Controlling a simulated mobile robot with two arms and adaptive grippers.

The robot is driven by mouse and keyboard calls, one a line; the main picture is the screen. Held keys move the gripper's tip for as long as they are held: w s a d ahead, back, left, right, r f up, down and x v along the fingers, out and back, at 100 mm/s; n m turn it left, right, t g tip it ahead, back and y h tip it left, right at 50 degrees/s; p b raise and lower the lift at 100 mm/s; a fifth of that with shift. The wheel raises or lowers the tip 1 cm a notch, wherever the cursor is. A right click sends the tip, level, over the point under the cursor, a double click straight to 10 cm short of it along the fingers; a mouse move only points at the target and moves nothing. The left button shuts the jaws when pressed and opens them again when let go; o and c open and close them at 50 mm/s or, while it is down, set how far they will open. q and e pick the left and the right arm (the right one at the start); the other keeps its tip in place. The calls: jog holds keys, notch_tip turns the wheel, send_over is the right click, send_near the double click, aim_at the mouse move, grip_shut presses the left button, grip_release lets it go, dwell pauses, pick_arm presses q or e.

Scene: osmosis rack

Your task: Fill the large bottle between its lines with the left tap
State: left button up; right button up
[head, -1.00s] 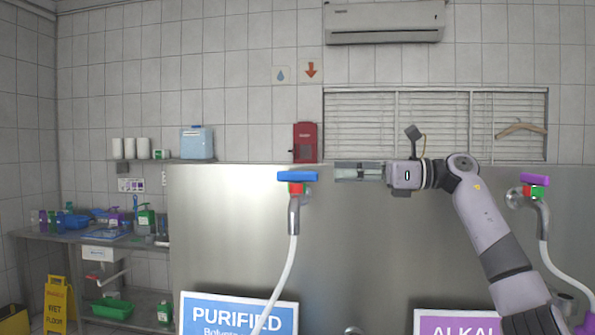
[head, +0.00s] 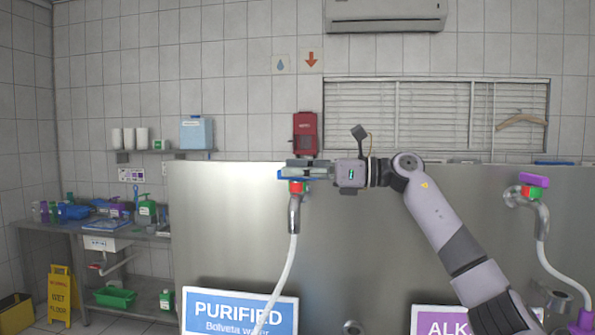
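The left tap (head: 294,213) has a blue handle (head: 283,176), a red and green collar and a metal spout on the steel panel. A white hose (head: 284,282) hangs from its spout and runs out at the bottom edge. My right gripper (head: 305,168) is at the blue handle and covers much of it. Its fingers overlap the handle in the picture; I cannot tell whether they touch or grip it. The large bottle and its lines are not in view. My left gripper is not in view.
A second tap (head: 530,200) with a purple handle and hose is at the right. A blue PURIFIED sign (head: 240,311) and a purple sign (head: 440,320) stand low before the steel panel (head: 225,230). A sink counter (head: 60,226) and yellow floor sign (head: 60,294) are at the left.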

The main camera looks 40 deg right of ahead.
jog(key=shift+w+f, duration=0.1)
grip_shut()
jog(key=shift+f+m+t+h+b, duration=0.25)
jog(key=shift+m+t+h+b, duration=0.3)
jog(key=shift+h, duration=0.35)
jog(key=shift+r+m+t+h+p, duration=0.15)
jog(key=shift+m+t+h+p, duration=0.55)
jog(key=shift+m+h, duration=1)
jog(key=shift+n+t, duration=0.25)
jog(key=shift+c, duration=0.7)
grip_release()
jog(key=shift+o, duration=1.3)
jog(key=shift+a+r, duration=0.15)
jog(key=shift+r, duration=0.05)
